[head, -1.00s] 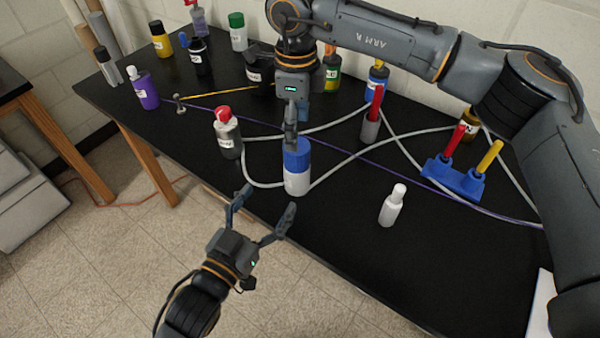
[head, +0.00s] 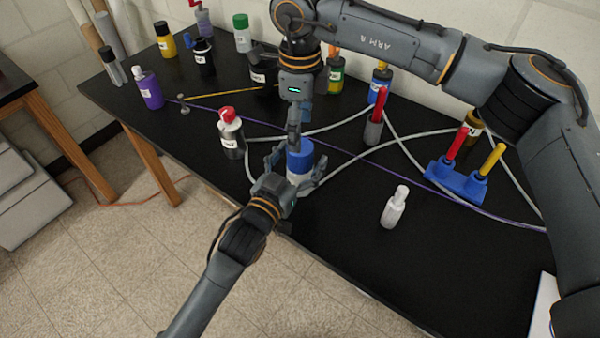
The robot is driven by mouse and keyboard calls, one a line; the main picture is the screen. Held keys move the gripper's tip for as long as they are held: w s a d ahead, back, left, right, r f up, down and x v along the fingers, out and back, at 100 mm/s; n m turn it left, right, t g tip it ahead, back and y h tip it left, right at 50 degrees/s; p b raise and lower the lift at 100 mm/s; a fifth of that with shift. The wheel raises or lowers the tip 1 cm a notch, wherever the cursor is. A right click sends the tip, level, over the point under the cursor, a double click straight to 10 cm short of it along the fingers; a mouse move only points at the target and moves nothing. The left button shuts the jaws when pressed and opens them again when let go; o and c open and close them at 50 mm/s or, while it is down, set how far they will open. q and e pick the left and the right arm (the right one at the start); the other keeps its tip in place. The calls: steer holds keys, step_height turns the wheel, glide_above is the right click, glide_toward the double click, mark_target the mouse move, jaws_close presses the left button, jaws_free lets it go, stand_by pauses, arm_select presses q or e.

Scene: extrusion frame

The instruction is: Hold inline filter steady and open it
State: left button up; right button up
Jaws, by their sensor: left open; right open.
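The inline filter (head: 300,157) stands upright near the table's front edge, with a blue cap over a white body and grey hose on both sides. My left gripper (head: 297,168) is open, with one finger on each side of the filter. It hides most of the white body, and I cannot tell if the fingers touch it. My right gripper (head: 294,140) points down from above at the blue cap. It is open, but its fingers overlap in this view, and contact with the cap is unclear.
A red-capped bottle (head: 230,133) stands just left of the filter. A blue holder (head: 457,180) with red and yellow handles stands farther right. Grey hoses (head: 345,167) cross the black table (head: 330,225). Several bottles line the back.

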mark_target(300, 154)
arm_select(q)
steer(key=shift+c, duration=0.2)
jaws_close()
arm_select(e)
steer(key=m, duration=0.4)
steer(key=shift+f, duration=0.15)
steer(key=shift+m, duration=0.3)
steer(key=shift+f, duration=3.85)
steer(key=c, duration=1.2)
steer(key=n, duration=0.4)
